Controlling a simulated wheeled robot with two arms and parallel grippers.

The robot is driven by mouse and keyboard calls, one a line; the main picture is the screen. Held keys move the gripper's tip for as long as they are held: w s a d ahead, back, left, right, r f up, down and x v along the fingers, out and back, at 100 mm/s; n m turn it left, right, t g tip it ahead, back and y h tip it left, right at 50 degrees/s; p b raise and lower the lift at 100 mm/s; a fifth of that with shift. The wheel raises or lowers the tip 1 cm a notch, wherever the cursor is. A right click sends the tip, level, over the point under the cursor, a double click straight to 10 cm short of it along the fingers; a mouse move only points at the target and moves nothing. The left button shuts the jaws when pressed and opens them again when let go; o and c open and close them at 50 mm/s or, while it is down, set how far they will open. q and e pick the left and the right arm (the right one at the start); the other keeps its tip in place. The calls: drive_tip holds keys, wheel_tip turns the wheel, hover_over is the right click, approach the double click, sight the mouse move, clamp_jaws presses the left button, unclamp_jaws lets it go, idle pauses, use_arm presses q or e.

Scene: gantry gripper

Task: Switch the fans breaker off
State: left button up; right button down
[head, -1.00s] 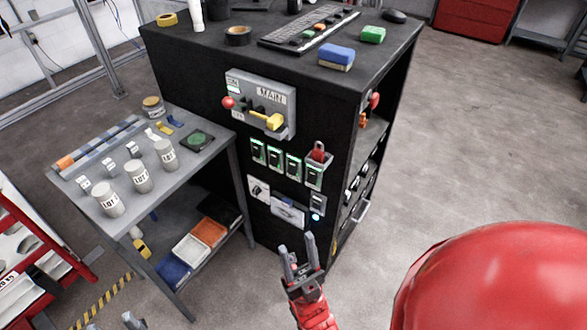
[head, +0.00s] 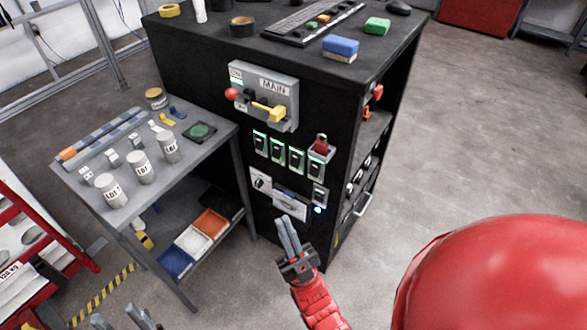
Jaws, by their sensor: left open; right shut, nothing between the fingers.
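Several small breakers with green-lit frames sit in a row on the black cabinet's front. They run from the leftmost breaker (head: 260,145) to the rightmost breaker (head: 315,168). I cannot read which is the fans breaker or tell the lever positions. My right gripper (head: 285,222) is shut and empty, below the row and in front of the cabinet's lower part. My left gripper (head: 119,317) is open at the bottom edge, mostly out of view, far from the breakers.
Above the row is the MAIN panel (head: 264,95) with a yellow handle (head: 268,111) and red knob (head: 231,94). Below are a small panel (head: 290,205) and a blue light (head: 318,210). A grey side table (head: 185,185) with jars stands left. Floor on the right is open.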

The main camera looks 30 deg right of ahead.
drive_tip(key=w+a+f+n+g+h+b, duration=0.1)
drive_tip(key=w+f+n+g+h, duration=0.2)
drive_tip(key=w+f, duration=0.45)
drive_tip(key=w+f+n+g+h+b, duration=0.1)
drive_tip(key=w+f+g+h, duration=0.25)
drive_tip(key=w+g, duration=0.45)
drive_tip(key=w+d+f+g+h, duration=0.3)
drive_tip(key=d+f+h, duration=0.6)
drive_tip(key=d, duration=0.3)
drive_tip(key=shift+w+g+b, duration=0.3)
drive_tip(key=shift+w+g, duration=0.1)
drive_tip(key=shift+w, duration=0.05)
drive_tip(key=shift+w, duration=0.1)
drive_tip(key=p, duration=0.2)
approach(295, 160)
drive_tip(key=w+a+f, duration=0.3)
drive_tip(key=w, duration=0.2)
drive_tip(key=d, duration=0.1)
drive_tip(key=w+d+f, duration=0.1)
drive_tip(key=shift+w+d, duration=0.3)
drive_tip(key=shift+d, duration=0.05)
